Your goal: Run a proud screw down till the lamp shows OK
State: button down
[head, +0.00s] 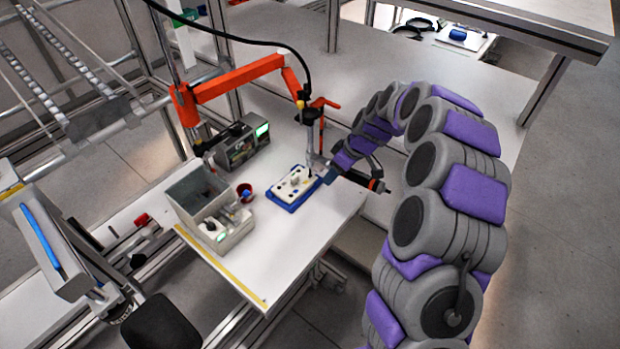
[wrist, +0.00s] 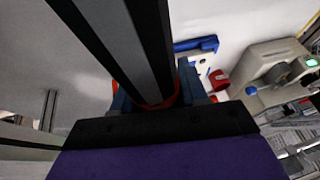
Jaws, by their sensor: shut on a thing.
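My gripper (wrist: 158,95) is shut around a long dark and grey shaft with an orange-red ring (wrist: 130,40), which looks like the driver. In the head view my gripper (head: 327,175) is beside the right end of the white workpiece (head: 300,180) in its blue tray (head: 284,206). The driver (head: 310,140) hangs upright from the orange arm, over the workpiece's right end. The tray's blue edge (wrist: 196,45) shows behind the shaft in the wrist view. The controller (head: 240,146) has a green lit display (head: 262,130); its text is too small to read. The driver tip and screws cannot be made out.
The orange jointed arm (head: 240,78) reaches over the bench (head: 290,236) from a post. A red cup (head: 244,190) stands left of the tray, and grey bins (head: 195,188) with small parts stand further left. The front of the bench is clear.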

jog(key=shift+s+f, duration=0.1)
jog(key=shift+f, duration=0.75)
dwell(2.0)
jog(key=shift+r, duration=0.1)
jog(key=shift+r+p, duration=0.8)
jog(key=shift+r, duration=2.15)
